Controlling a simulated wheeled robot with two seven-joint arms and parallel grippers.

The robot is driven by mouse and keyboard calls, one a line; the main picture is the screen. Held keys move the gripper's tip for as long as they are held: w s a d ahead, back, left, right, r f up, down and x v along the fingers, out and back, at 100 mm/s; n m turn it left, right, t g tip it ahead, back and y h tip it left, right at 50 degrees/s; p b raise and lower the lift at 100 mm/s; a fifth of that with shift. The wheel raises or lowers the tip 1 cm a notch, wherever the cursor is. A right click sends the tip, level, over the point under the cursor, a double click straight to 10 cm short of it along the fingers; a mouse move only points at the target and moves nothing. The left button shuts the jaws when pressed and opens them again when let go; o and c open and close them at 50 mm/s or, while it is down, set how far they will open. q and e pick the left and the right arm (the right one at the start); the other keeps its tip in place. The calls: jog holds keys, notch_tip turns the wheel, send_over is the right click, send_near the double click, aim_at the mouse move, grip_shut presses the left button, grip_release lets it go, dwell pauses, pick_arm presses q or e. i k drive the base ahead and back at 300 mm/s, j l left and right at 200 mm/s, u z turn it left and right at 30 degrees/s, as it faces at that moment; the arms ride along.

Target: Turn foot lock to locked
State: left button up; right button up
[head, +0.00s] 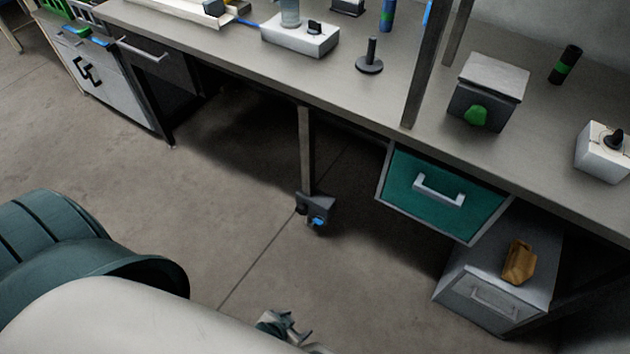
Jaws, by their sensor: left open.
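The foot lock (316,208) is a small dark grey block low on the bench's middle leg, near the floor. A blue knob or lever (319,221) shows on its front. Its exact setting is too small to read. My left gripper (298,333) is at the bottom edge of the head view, partly hidden by my arm. It is open and apart from the foot lock, which appears above it in the picture. My right gripper is not in view.
The long grey workbench (235,60) overhangs the leg (307,150). A teal drawer (440,195) and a grey cabinet (495,270) with a brown object (519,262) on top stand right. Bare floor (250,235) lies around the foot lock.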

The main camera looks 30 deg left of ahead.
aim_at(319, 219)
jog(key=u, duration=0.85)
jog(key=k+l, duration=0.1)
jog(key=l+z, duration=0.05)
